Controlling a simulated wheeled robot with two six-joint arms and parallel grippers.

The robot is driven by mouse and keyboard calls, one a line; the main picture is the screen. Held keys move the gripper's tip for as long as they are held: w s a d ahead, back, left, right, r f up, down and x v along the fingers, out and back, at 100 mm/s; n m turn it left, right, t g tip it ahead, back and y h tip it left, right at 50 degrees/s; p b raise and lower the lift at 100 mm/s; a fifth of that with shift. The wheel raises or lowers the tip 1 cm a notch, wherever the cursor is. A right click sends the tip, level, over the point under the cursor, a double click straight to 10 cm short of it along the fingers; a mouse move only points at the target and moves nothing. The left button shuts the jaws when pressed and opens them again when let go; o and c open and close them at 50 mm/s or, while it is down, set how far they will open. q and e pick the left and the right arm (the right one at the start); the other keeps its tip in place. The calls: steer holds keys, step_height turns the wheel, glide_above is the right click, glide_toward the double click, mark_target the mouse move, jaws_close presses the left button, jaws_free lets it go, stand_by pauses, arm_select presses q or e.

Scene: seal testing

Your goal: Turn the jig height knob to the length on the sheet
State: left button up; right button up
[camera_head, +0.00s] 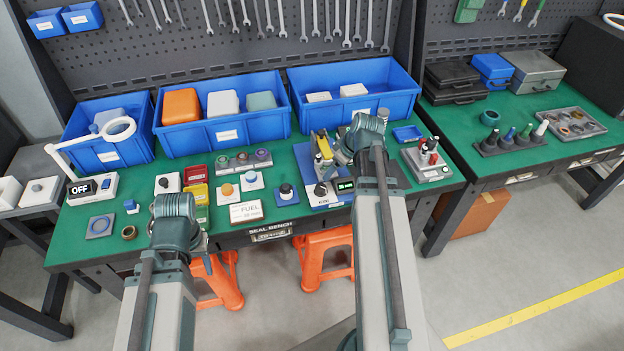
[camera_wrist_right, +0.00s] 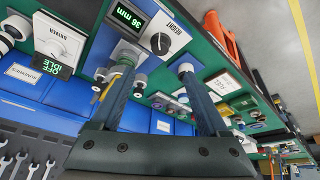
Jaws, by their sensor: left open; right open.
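The height knob (camera_wrist_right: 160,43) is black with a white mark, on a white HEIGHT panel in the right wrist view. The green display (camera_wrist_right: 130,15) beside it reads 36 mm. In the head view the knob (camera_head: 321,189) sits at the front of the jig (camera_head: 325,200). My right gripper (camera_wrist_right: 155,70) is open, its fingers apart, with the knob beyond the gap and nothing gripped. The white sheet (camera_head: 246,211) reads FUEL; its smaller line is not legible. My left gripper (camera_head: 172,208) is near the front left bench edge, its fingers mostly hidden by the wrist.
Blue bins (camera_head: 225,130) line the back of the green bench. A lamp (camera_head: 118,128) and an OFF box (camera_head: 92,188) are at left. A device with red parts (camera_head: 427,160) stands right of the jig.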

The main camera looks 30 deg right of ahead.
mark_target(321, 187)
steer(key=shift+f, duration=0.15)
steer(key=b+x, duration=1.2)
steer(key=x, duration=0.1)
steer(key=shift+w+f+b, duration=0.1)
steer(key=shift+f+b, duration=0.2)
steer(key=shift+b, duration=0.1)
jaws_close()
